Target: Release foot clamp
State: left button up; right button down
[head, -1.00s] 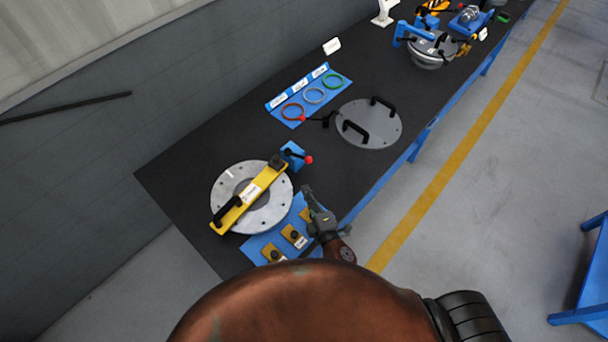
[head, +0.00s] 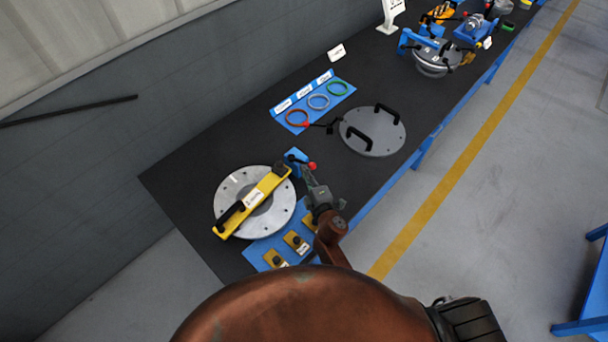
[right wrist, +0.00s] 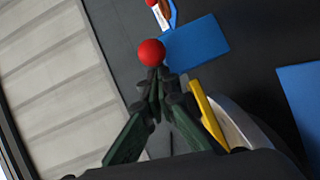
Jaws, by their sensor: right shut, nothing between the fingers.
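The foot clamp (head: 295,156) is a small blue block with a dark lever that ends in a red ball knob (head: 312,166). It stands by the far end of the yellow bar (head: 240,214), which lies across the round grey flange (head: 222,195). My right gripper (head: 306,173) is close to the red knob. In the right wrist view its fingertips (right wrist: 158,78) are together with nothing between them, and the red knob (right wrist: 151,53) shows just past the tips. I cannot tell whether they touch. My left gripper is not in view.
A blue mat with yellow blocks (head: 295,242) lies in front of the flange. A grey lid with two black handles (head: 371,143) and a blue mat with coloured rings (head: 317,101) lie farther along the dark bench. Bare bench lies left of the flange.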

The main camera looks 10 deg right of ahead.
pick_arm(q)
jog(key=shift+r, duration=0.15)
pick_arm(e)
jog(key=shift+d+n+y, duration=0.1)
jog(key=shift+n+y, duration=0.2)
pick_arm(q)
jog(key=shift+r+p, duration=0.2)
jog(key=shift+p, duration=0.15)
pick_arm(e)
jog(key=shift+d+n+y, duration=0.15)
jog(key=shift+n+y, duration=0.15)
jog(key=shift+y, duration=0.2)
